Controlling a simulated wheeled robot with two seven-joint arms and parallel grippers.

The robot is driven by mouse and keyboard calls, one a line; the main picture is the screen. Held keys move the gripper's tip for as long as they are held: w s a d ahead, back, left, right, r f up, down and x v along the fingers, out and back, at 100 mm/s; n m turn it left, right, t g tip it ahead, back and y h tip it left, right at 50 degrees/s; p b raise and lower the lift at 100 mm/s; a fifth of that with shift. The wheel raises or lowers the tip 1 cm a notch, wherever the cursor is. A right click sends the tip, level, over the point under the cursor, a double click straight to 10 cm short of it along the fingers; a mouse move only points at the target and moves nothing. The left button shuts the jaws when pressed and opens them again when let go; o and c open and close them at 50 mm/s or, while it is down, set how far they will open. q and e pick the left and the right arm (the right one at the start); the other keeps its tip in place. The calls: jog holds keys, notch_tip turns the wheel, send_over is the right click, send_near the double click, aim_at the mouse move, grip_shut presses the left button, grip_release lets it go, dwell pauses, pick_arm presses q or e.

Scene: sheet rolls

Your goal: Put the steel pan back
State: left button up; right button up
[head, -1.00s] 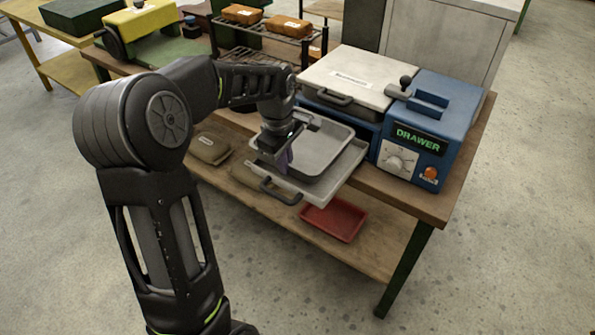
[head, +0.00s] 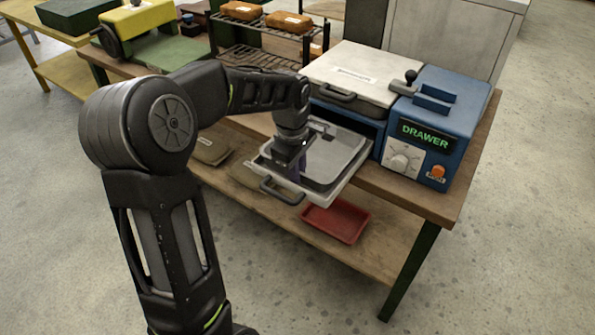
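The steel pan (head: 335,160) is a shallow grey rectangular pan. It lies in or just over the pulled-out drawer (head: 352,182) of the blue machine, and I cannot tell whether it is fully seated. My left gripper (head: 297,170) points down at the pan's near left side, with its fingers at the rim. A purple patch shows at the fingertips. The fingers are small and partly hidden, so their opening is unclear. The drawer's dark handle (head: 281,191) is just below the gripper. My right gripper is not in view.
The blue machine (head: 455,115) carries a lit DRAWER sign, a knob and an orange button. Its pale lid (head: 365,72) is closed above the drawer. A red tray (head: 336,220) lies on the lower shelf (head: 285,235). A rack (head: 262,50) with brown loaves stands behind.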

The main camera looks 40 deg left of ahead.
pick_arm(q)
notch_tip(320, 180, up, 12)
jog(key=s, duration=0.1)
jog(key=shift+s, duration=0.25)
dwell(0.4)
jog(key=shift+r, duration=0.1)
dwell(0.4)
